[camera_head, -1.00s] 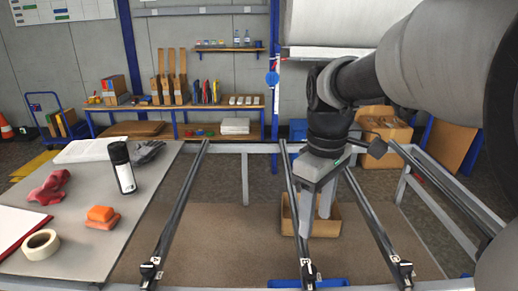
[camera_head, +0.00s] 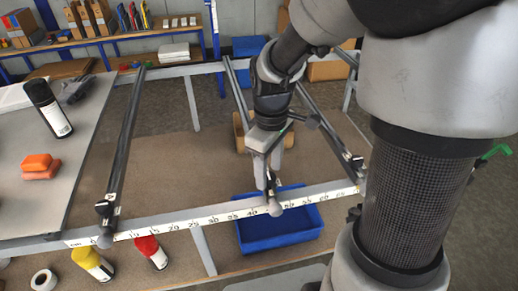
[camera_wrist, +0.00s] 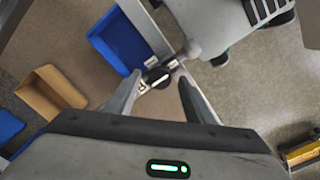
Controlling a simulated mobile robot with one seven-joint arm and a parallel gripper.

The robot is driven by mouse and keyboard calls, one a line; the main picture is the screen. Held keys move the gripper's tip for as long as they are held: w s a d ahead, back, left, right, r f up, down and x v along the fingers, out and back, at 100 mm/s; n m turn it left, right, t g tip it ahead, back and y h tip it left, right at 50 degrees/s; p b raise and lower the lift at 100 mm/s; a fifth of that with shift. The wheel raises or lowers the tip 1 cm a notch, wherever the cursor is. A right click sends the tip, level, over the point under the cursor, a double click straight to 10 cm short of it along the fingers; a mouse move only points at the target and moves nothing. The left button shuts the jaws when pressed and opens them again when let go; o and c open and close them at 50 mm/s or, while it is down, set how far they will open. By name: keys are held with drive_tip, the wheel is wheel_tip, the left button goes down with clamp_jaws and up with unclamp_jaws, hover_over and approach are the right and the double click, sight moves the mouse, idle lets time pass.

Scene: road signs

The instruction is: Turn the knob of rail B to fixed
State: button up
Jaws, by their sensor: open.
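Three dark rails run front to back in the head view: a left rail (camera_head: 126,145), a middle rail (camera_head: 235,88) and a right rail (camera_head: 327,127). My gripper (camera_head: 268,176) is open and hides part of the middle rail. In the wrist view my fingers (camera_wrist: 158,88) are spread on both sides of the black clamp (camera_wrist: 157,76), with the knob just beyond. Contact cannot be told.
A numbered scale strip (camera_head: 180,224) lies along the front bar. A blue bin (camera_head: 300,225) and a cardboard box (camera_head: 240,138) stand below the rails. A table (camera_head: 75,170) with a black bottle (camera_head: 48,108) is at left. Yellow (camera_head: 92,262) and red (camera_head: 151,250) bottles stand below.

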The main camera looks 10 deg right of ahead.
drive_tip(key=shift+f, duration=0.35)
drive_tip(key=c, duration=1)
drive_tip(key=shift+c, duration=0.2)
